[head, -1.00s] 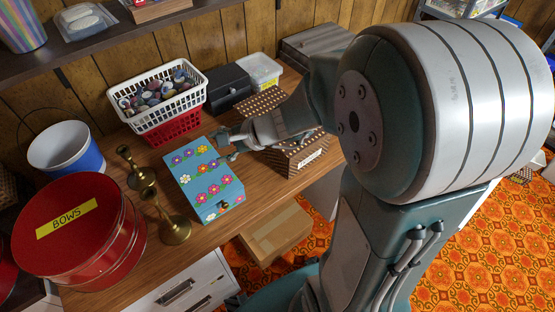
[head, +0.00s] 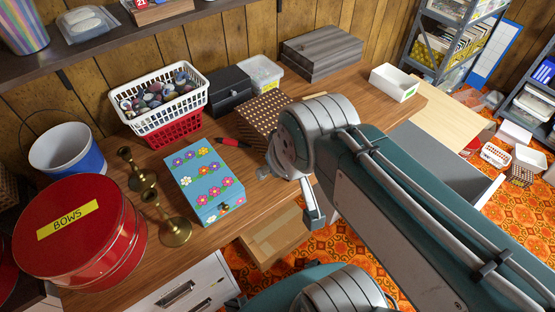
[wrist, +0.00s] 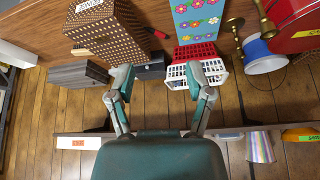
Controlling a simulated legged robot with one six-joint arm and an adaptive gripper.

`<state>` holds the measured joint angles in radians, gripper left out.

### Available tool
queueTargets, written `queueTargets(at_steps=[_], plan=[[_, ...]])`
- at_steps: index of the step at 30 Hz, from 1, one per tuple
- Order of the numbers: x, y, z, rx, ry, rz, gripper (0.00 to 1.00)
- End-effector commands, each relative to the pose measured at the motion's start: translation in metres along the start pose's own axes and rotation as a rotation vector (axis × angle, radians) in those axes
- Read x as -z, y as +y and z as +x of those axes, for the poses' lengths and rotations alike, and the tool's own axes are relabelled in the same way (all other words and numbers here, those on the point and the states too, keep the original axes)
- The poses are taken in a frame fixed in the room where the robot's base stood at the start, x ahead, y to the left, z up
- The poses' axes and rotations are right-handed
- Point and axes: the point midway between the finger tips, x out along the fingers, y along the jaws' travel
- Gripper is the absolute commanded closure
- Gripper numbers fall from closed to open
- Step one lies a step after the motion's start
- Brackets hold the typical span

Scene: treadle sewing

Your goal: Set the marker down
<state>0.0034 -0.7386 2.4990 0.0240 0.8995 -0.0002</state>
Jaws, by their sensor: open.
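The marker (head: 234,143), red with a dark end, lies on the wooden table between the blue flowered box and the brown dotted box. In the wrist view the marker (wrist: 158,33) shows small, beyond the gap between my fingers and apart from them. My gripper (wrist: 158,76) is open, with its two fingers spread and nothing between them. In the head view my arm covers much of the gripper, which is to the right of the flowered box.
The flowered box (head: 205,181) and dotted box (head: 262,114) flank the marker. A white basket (head: 158,98) of round things stands behind. Brass candlesticks (head: 174,230) and a red BOWS tin (head: 80,232) stand at left. A white tray (head: 395,83) sits at right.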

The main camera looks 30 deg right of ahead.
Motion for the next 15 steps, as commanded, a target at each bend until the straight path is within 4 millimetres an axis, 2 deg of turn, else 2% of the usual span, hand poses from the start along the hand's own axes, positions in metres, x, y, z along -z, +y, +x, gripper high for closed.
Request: queueTargets(at_steps=[5, 15], plan=[[0.009, 0.002, -0.001, -0.012, 0.002, 0.031, 0.27], [0.077, -0.005, 0.029, 0.035, -0.070, 0.443, 0.27]])
